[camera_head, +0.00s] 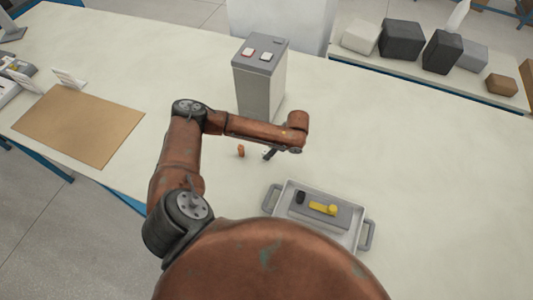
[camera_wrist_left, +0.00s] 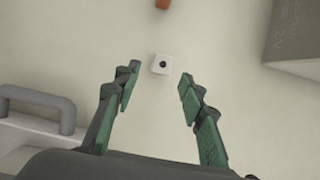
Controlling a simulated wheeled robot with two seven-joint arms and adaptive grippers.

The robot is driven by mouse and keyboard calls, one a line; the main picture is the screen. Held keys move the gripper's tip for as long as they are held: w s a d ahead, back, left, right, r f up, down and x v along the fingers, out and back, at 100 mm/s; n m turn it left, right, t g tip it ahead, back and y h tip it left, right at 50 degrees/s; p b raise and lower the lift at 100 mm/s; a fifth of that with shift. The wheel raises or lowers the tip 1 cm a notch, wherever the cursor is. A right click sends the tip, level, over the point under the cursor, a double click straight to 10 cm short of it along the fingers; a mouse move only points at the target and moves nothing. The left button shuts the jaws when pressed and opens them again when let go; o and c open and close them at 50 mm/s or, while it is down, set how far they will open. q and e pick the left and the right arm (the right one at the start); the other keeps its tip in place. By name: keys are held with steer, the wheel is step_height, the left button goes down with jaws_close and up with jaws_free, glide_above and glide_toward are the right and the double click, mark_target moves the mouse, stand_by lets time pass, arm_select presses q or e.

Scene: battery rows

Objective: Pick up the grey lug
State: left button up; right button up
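The grey lug (camera_wrist_left: 160,64), a small pale square piece with a dark round hole, lies on the table in the left wrist view. It sits just beyond my left gripper (camera_wrist_left: 158,82), near the middle of the gap between the fingertips. The fingers are apart with nothing between them. In the head view my left gripper (camera_head: 269,154) hangs below the end of my arm, above the table in front of the battery, and I cannot make out the lug there. My right gripper is not in view.
A copper-coloured piece (camera_head: 240,151) lies near the gripper. The grey battery (camera_head: 259,85) stands behind. A tray (camera_head: 280,215) with a yellow-handled tool (camera_head: 323,209) and a black piece (camera_head: 300,197) is in front. A brown mat (camera_head: 80,122) lies left. The table's right side is clear.

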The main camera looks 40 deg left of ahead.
arm_select(q)
steer(key=x, duration=0.6)
steer(key=shift+a+r, duration=0.1)
steer(key=shift+c, duration=0.2)
jaws_close()
